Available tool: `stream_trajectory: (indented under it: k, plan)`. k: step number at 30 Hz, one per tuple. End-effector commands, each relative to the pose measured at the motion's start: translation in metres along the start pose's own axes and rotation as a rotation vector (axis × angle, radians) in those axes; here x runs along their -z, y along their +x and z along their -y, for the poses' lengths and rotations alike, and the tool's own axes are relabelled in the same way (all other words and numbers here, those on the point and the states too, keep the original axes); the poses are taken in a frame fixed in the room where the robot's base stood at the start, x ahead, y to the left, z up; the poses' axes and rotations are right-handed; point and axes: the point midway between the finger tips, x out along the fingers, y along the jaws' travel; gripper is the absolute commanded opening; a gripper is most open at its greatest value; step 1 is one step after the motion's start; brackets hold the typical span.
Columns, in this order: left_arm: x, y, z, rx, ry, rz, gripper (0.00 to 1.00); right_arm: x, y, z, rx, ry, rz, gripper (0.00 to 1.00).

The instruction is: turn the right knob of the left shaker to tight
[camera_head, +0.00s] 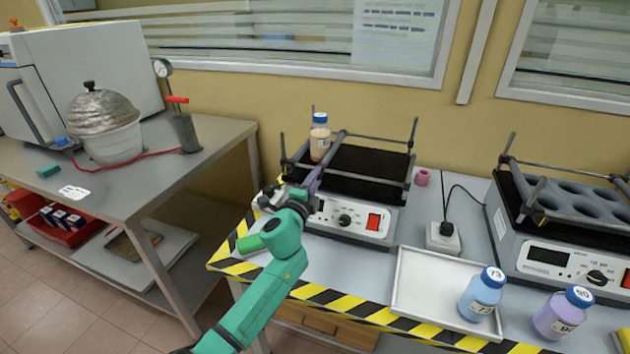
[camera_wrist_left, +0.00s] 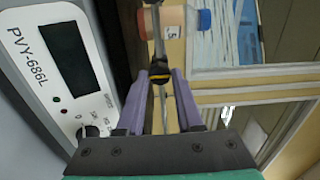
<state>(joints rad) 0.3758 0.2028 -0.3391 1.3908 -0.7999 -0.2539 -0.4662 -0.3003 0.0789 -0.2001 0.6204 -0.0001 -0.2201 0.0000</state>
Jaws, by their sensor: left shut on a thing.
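The left shaker (camera_head: 343,219) stands on the bench in the head view, with a black platform, grey bars, a dial and a red switch. Its front panel (camera_wrist_left: 62,70) fills the left of the left wrist view. My left gripper (camera_head: 312,184) is at the shaker's front left, by a bar. In the left wrist view its purple fingers (camera_wrist_left: 161,76) are shut on a small black knob (camera_wrist_left: 161,73) with a yellow mark, on a thin grey rod. The knob is hidden by the gripper in the head view. My right gripper is in neither view.
A capped bottle (camera_head: 320,140) stands at the shaker's back left; it also shows in the wrist view (camera_wrist_left: 180,22). A second shaker (camera_head: 548,260) is at right. A white tray (camera_head: 425,293) with a blue bottle (camera_head: 481,295) and a purple bottle (camera_head: 562,315) are in front.

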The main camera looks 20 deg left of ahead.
Motion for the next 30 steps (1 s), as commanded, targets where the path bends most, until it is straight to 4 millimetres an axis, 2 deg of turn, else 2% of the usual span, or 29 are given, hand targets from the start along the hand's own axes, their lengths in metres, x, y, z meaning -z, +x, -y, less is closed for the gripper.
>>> stream_trajectory:
  k: [16, 17, 18, 19, 30]
  plan:
    - [-0.0002, -0.0002, -0.0018, -0.003, 0.03, 0.001, 0.0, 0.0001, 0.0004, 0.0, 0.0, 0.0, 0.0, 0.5]
    - [-0.0002, -0.0002, -0.0019, -0.003, 0.03, 0.001, 0.43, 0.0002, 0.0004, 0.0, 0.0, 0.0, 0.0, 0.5]
    - [-0.0002, -0.0002, -0.0018, -0.003, 0.029, 0.001, 0.58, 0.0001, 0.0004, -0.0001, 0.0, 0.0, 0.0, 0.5]
    - [-0.0002, -0.0002, -0.0018, -0.003, 0.029, 0.001, 0.65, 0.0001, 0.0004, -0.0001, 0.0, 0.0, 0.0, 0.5]
    - [-0.0003, -0.0039, -0.0007, -0.001, 0.028, 0.0, 0.65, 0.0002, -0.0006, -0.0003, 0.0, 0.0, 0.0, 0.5]
